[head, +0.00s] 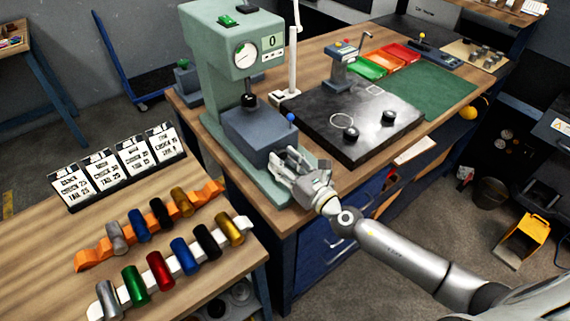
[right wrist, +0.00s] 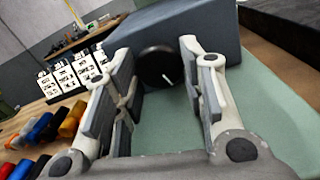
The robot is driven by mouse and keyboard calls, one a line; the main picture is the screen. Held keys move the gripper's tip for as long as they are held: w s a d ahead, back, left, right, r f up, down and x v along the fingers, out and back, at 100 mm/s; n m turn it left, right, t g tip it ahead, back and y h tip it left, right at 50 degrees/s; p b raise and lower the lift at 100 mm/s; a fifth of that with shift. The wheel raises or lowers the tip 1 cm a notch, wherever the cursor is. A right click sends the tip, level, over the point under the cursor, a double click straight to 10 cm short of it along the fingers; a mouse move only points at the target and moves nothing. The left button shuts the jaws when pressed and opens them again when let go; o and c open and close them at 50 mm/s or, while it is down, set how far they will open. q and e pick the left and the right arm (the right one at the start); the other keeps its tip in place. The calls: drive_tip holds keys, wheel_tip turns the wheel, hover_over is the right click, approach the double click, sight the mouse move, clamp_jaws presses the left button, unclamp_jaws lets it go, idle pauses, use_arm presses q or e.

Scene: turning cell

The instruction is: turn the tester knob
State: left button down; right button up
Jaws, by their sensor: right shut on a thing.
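The green tester (head: 215,95) stands at the left end of the workbench, with a dial gauge (head: 245,53) and a small display on its head. Its grey-blue lower block (head: 250,135) also shows in the right wrist view (right wrist: 190,35). The tester knob (right wrist: 155,66) is black and round on the block's front, with a white mark pointing to its lower right. My right gripper (head: 282,158) is at the block's front, shut on the knob, with one finger on each side. My left gripper is not in view.
A black plate (head: 355,145) with small black knobs lies to the right. Racks of coloured cylinders (head: 160,265) and number cards (head: 118,165) are on the near-left table.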

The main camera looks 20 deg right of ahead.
drive_tip(key=shift+m, duration=0.7)
drive_tip(key=o, duration=1)
drive_tip(key=shift+s, duration=0.1)
drive_tip(key=v, duration=1.1)
drive_tip(key=shift+s+d, duration=0.15)
drive_tip(key=shift+s, duration=0.25)
